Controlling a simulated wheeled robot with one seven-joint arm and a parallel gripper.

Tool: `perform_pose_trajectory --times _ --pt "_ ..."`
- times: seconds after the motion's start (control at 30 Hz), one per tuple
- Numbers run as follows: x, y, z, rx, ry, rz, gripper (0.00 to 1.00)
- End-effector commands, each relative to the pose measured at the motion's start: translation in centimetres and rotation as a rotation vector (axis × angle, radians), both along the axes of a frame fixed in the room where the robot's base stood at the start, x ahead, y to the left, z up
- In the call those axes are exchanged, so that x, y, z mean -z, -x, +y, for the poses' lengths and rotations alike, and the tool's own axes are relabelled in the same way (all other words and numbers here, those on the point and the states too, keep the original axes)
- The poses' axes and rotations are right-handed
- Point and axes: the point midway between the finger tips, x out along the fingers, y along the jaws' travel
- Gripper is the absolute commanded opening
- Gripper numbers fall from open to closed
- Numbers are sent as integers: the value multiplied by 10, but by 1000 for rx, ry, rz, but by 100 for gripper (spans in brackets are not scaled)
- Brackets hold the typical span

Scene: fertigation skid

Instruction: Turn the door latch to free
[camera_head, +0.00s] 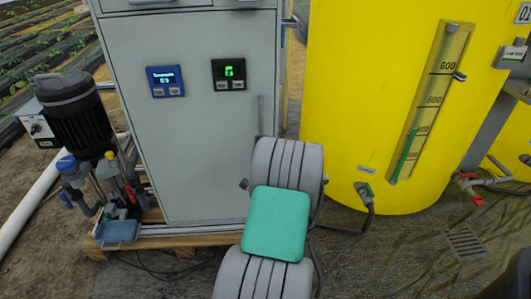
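The grey cabinet door (200,130) faces me and looks closed. A slim upright grey bar (260,108) near its right edge looks like the door latch or handle; its lower end meets my arm's outline, so its full shape is hidden. My grey arm with a green pad rises from the bottom centre and covers the door's lower right corner. My gripper cannot be made out; it is probably hidden behind the arm. Small dark parts show on both sides of the arm, and I cannot tell what they belong to.
A blue display (165,81) and a black display (229,74) sit on the door. A black motor pump (76,115) stands left, and a yellow tank (350,95) with a level gauge stands right. A hose fitting (365,192) juts from the tank. A wooden pallet (170,241) lies underneath.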

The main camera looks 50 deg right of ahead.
Motion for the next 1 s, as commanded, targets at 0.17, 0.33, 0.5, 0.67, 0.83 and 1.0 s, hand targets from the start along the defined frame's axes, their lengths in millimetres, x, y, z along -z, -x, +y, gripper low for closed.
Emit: perform_pose_trajectory --times 0.17,0.33,0.5,0.67,0.83,1.0 --pt "-1 0 -1 1 -9 -13 0" --pt "0 0 0 1 -10 -15 0" --pt "0 0 0 1 -10 -15 12" --pt "0 0 0 1 -10 -13 25" --pt "0 0 0 0 -10 -13 33" --pt "0 1 0 0 -11 -12 33"
